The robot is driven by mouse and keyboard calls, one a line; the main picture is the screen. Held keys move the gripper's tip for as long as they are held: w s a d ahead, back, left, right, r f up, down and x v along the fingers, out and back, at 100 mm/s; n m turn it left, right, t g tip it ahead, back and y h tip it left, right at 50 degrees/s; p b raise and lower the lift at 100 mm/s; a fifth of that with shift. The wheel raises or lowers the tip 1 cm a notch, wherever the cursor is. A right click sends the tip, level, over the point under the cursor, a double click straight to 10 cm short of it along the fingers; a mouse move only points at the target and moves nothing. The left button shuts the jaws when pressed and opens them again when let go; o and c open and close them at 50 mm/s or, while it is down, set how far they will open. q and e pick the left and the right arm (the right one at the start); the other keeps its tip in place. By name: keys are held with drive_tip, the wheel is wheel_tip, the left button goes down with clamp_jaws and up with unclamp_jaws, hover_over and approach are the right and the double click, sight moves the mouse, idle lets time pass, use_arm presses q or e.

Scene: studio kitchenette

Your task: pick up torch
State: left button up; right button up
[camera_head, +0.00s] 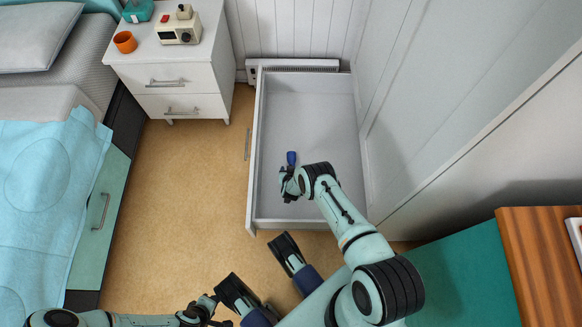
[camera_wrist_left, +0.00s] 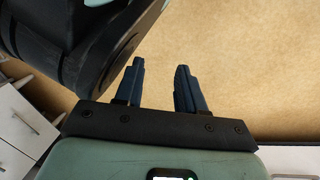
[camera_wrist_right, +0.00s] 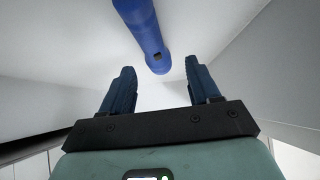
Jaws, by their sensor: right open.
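The torch (camera_head: 291,157) is a dark blue cylinder lying in the open drawer. It shows larger in the right wrist view (camera_wrist_right: 142,25), running from the top edge down to a rounded end with a small dark patch. My right gripper (camera_head: 289,184) is inside the drawer, close to the torch. Its fingers (camera_wrist_right: 160,80) are open, and the torch's near end appears above and between the tips, not gripped. My left gripper (camera_wrist_left: 158,75) is open and empty over the tan floor, away from the drawer.
The drawer (camera_head: 257,130) has raised walls around the torch and my right gripper. A grey-white panel stands close on its right. A white nightstand (camera_head: 185,75) with a cup and a small device is at the upper left, beside a bed (camera_head: 45,190). Floor between is clear.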

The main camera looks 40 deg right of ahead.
drive_tip(key=b+x, duration=0.1)
drive_tip(key=x, duration=0.1)
drive_tip(key=b+x, duration=0.2)
drive_tip(key=x, duration=0.1)
drive_tip(key=shift+s+d+f, duration=0.2)
drive_tip(key=shift+s+d, duration=0.05)
drive_tip(key=shift+s, duration=0.05)
drive_tip(key=shift+w+d+b, duration=0.1)
drive_tip(key=shift+w+b, duration=0.05)
drive_tip(key=shift+b, duration=0.2)
use_arm(q)
drive_tip(key=s+f+g, duration=0.2)
drive_tip(key=s+f, duration=0.2)
drive_tip(key=s, duration=0.3)
drive_tip(key=shift+s+a+f+n+g, duration=0.15)
drive_tip(key=shift+s+a+n+g, duration=0.15)
drive_tip(key=shift+a+g, duration=0.15)
drive_tip(key=shift+w, duration=0.1)
use_arm(e)
clamp_jaws()
